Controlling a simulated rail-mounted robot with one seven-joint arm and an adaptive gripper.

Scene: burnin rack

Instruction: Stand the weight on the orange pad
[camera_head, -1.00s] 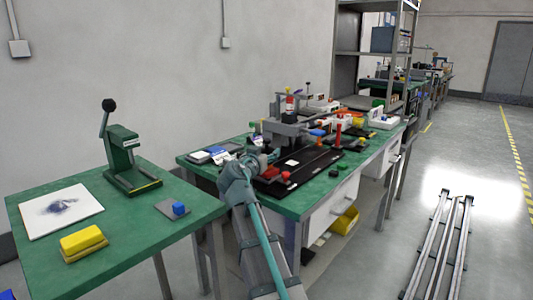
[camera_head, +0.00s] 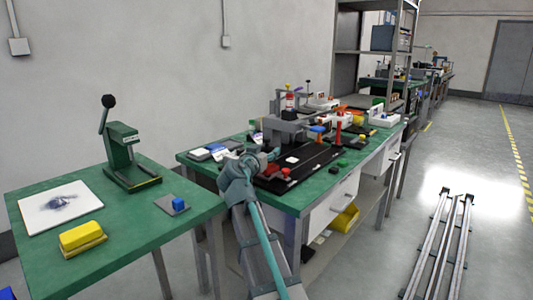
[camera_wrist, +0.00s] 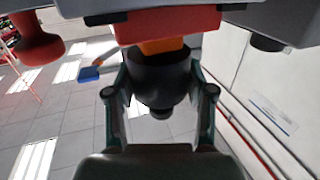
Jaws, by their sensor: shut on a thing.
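In the wrist view my gripper (camera_wrist: 158,90) has a finger on each side of a dark, round weight (camera_wrist: 160,75) with a small knob at its lower end in the picture. The gripper is shut on it. The weight's wide end meets or overlaps an orange piece (camera_wrist: 163,46), probably the orange pad, beneath a red block (camera_wrist: 165,24). I cannot tell whether weight and orange piece touch. In the head view my arm reaches the middle green bench (camera_head: 300,200); the gripper and weight are too small and covered to make out.
A red knob (camera_wrist: 37,45) shows at the wrist view's upper left. The middle bench is crowded, with a black board (camera_head: 315,160) and a grey fixture (camera_head: 290,128). The left bench (camera_head: 130,235) holds a green press (camera_head: 130,160) and a yellow block (camera_head: 82,236).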

